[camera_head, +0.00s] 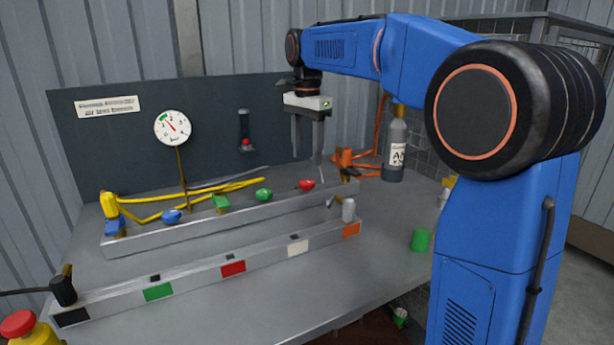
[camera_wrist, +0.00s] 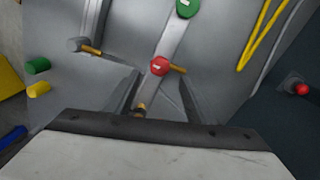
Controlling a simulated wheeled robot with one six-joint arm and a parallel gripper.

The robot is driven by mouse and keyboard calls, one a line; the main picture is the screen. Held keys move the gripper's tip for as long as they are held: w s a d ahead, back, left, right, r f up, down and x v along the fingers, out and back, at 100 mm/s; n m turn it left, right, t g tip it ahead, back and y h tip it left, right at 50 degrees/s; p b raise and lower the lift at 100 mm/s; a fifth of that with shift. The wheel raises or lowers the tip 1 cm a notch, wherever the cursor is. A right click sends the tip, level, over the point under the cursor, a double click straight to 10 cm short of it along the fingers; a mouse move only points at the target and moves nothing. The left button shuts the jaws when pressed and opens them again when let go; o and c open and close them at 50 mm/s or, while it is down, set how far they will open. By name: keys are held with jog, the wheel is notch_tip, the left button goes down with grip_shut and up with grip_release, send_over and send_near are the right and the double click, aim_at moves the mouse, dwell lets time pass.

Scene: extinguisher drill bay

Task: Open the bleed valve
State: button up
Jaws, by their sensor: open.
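The upper rail (camera_head: 150,240) on the bench carries a blue knob (camera_head: 171,216), a green knob (camera_head: 264,195) and a red knob (camera_head: 306,185). I cannot tell from any readable label which is the bleed valve. My gripper (camera_head: 307,160) points down with its two fingers apart and empty, above the rail close to the red knob. In the wrist view the red knob (camera_wrist: 159,66), with a brass stem to its right, lies just beyond the fingertips. The green knob (camera_wrist: 188,8) is farther along the rail. A round pressure gauge (camera_head: 172,127) stands behind the rail.
A front bar (camera_head: 195,279) has several coloured plates. Yellow hose (camera_head: 180,198) lies along the back left. A grey bottle (camera_head: 396,150), a green cylinder (camera_head: 421,240) and a small silver cylinder (camera_head: 348,210) stand at the right. The dark back panel (camera_head: 90,150) rises behind. Bench front is clear.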

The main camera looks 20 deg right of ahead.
aim_at(307, 181)
notch_tip(307, 181, down, 7)
jog(key=shift+f, duration=0.15)
dwell(0.4)
jog(key=c, duration=1)
